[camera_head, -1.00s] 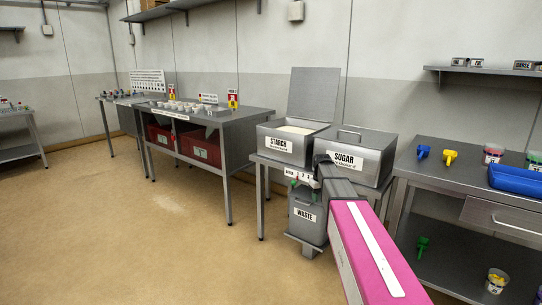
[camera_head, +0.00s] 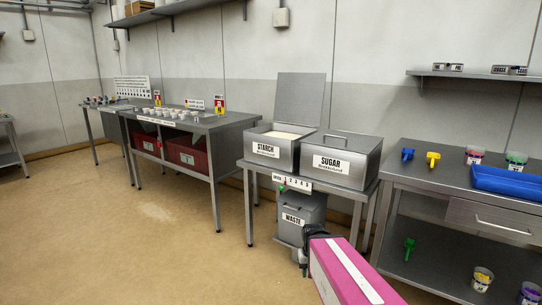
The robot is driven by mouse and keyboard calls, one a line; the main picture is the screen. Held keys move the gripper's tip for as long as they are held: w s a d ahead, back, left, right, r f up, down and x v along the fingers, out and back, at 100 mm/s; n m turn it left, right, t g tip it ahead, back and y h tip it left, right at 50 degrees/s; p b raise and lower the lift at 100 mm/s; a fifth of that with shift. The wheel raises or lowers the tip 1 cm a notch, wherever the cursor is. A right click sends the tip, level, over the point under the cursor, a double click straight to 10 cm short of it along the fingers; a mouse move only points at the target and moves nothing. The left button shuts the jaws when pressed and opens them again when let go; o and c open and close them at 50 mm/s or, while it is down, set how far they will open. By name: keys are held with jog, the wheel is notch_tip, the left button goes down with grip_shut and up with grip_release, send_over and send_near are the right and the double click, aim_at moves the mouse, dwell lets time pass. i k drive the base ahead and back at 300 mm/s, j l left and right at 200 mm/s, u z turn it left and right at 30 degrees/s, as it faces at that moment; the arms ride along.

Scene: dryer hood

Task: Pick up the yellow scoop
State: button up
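The yellow scoop (camera_head: 433,159) lies on the steel worktop of the right-hand table, just right of a blue scoop (camera_head: 408,154). My pink arm reaches up from the bottom of the picture, to the left of that table and well below and apart from the scoop. Its dark end (camera_head: 305,258) shows in front of the waste bin. The fingers cannot be made out, so whether it is open or shut does not show.
The right-hand table (camera_head: 400,176) also bears tubs and a blue tray (camera_head: 507,183); a green scoop (camera_head: 409,247) is on its lower shelf. The starch bin (camera_head: 270,152), sugar bin (camera_head: 340,162) and waste bin (camera_head: 301,214) stand left of it. Floor at left is clear.

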aim_at(432, 158)
jog(key=l+z, duration=0.1)
jog(key=z, duration=0.75)
jog(key=i+z, duration=0.1)
jog(key=z, duration=0.3)
jog(key=u, duration=1.35)
jog(key=l+z, duration=0.1)
jog(key=z, duration=1.25)
jog(key=l, duration=0.6)
jog(key=z, duration=0.05)
